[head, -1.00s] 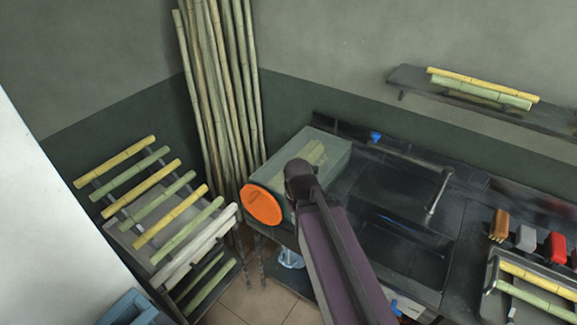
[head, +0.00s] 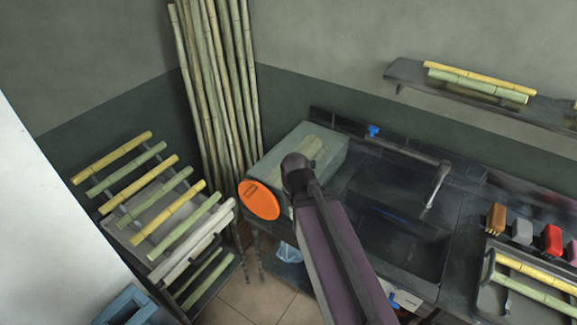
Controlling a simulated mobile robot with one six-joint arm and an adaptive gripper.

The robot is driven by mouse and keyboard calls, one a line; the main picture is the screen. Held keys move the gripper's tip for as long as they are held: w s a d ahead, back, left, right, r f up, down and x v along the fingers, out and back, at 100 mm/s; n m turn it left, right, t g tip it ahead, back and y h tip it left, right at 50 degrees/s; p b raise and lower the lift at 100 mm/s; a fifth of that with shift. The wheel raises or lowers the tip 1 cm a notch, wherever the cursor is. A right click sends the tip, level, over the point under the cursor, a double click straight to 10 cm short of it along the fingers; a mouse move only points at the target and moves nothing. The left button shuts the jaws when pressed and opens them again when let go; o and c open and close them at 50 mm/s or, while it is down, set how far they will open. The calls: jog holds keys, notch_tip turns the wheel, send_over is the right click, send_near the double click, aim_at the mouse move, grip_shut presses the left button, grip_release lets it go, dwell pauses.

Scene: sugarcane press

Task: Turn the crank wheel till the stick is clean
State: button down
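The orange crank wheel (head: 259,201) is a round disc on the left front of a grey-green press box (head: 294,148), which stands at the left end of the dark counter. A small dark mark shows near the wheel's upper left edge. Pale green, cane-like shapes lie along the top of the box; I cannot tell whether one is the stick or how clean it is. My purple arm reaches up from the bottom, and its dark joint covers the box's right front. My gripper is hidden behind that joint, so its hold on the wheel cannot be seen.
A rack (head: 160,226) of yellow and green canes stands at left, with tall canes (head: 216,90) in the corner. A sink (head: 402,238) with a faucet (head: 437,185) is right of the press. Brushes and a cane tray (head: 484,300) lie far right.

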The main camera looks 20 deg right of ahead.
jog(key=c, duration=0.6)
grip_release()
jog(key=shift+w+f, duration=0.15)
jog(key=shift+f, duration=0.05)
jog(key=shift+o, duration=0.7)
jog(key=shift+w+a+f+h+b, duration=0.2)
jog(key=shift+f+h+b, duration=0.15)
jog(key=shift+b, duration=0.2)
jog(key=w+a+f+t+h+b, duration=0.2)
jog(key=w+a+f+h+b, duration=0.4)
jog(key=w+a+h+b, duration=0.35)
jog(key=w+a+r+m+t+h+b, duration=0.1)
jog(key=w+a+t+h+b, duration=0.1)
jog(key=a+b, duration=0.2)
jog(key=w+a+t+h+b, duration=0.1)
jog(key=a+t+h+b, duration=0.1)
jog(key=a+b, duration=0.3)
jog(key=a, duration=0.4)
jog(key=shift+w+a+r+m, duration=0.35)
jog(key=shift+m, duration=0.05)
jog(key=shift+b, duration=0.3)
